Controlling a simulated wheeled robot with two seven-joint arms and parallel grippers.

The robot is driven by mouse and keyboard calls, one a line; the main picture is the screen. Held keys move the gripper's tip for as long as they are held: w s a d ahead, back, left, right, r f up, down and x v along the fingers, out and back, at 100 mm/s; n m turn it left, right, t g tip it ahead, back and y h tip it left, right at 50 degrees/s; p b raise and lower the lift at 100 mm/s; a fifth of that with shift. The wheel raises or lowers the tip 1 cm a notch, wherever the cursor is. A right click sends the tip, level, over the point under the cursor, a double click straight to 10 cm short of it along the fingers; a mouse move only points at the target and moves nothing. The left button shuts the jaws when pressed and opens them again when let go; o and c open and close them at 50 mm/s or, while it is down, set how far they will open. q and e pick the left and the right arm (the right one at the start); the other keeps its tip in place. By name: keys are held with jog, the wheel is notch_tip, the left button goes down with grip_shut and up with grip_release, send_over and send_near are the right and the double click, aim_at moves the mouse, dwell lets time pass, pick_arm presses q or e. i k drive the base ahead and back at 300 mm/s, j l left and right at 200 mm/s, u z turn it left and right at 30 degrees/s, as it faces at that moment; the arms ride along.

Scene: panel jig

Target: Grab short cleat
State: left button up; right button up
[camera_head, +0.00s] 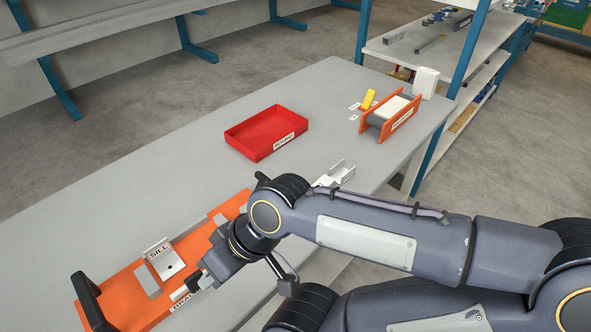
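My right arm comes in from the right across the table. Its gripper (192,287) points down to the left over the front edge of the orange jig (119,283), and the wrist hides much of it. I cannot tell whether it is open or shut. A small pale piece (178,294) shows at its fingertips; I cannot tell whether it is held. A light grey bracket marked SILL (165,260) stands on the jig just behind the gripper. A whitish channel-shaped bracket (337,174) lies behind the arm, partly hidden. I cannot tell which piece is the short cleat. My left gripper is out of view.
A red tray (251,145), seemingly empty, stands on the grey table (130,205). An orange-sided holder (376,129) and a yellow block (369,98) are near the far right end. A black handle (88,298) rises at the jig's left end. The table's left middle is clear.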

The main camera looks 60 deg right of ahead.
aim_at(338, 172)
jog(key=k+l+z, duration=0.15)
jog(key=k+z, duration=0.2)
jog(key=k, duration=0.3)
jog(key=i+l+z, duration=0.1)
jog(key=z, duration=0.3)
jog(key=i+l+z, duration=0.1)
jog(key=z, duration=0.3)
jog(key=i+l+z, duration=0.15)
jog(key=z, duration=0.3)
jog(key=i+l+z, duration=0.15)
jog(key=z, duration=0.25)
